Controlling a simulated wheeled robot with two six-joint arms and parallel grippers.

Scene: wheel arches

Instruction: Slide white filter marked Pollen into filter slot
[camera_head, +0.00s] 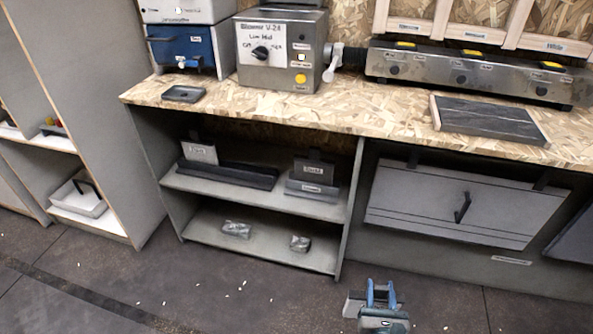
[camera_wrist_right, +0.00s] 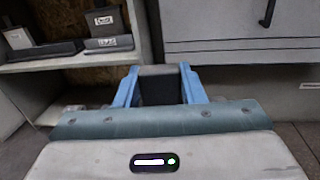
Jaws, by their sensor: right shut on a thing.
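My right gripper (camera_head: 381,290) is low in front of the bench, above the floor, with its two blue fingers pointing toward the bench. It is shut on a grey block-like piece (camera_head: 354,304), which also shows dark between the fingers in the right wrist view (camera_wrist_right: 160,88). No marking shows on this piece, so I cannot tell whether it is the Pollen filter. On the upper shelf, a labelled light grey plate (camera_head: 199,152) stands at the left and another labelled plate (camera_head: 313,171) at the right. Their labels are too small to read surely. I cannot make out the filter slot for certain. My left gripper is out of view.
The open shelf unit (camera_head: 257,231) holds dark trays above and two silver packets (camera_head: 236,229) below. A closed grey panel with a dark handle (camera_head: 463,207) is to its right. The bench top (camera_head: 345,100) carries a blower box (camera_head: 281,50). The floor in front is mostly clear.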

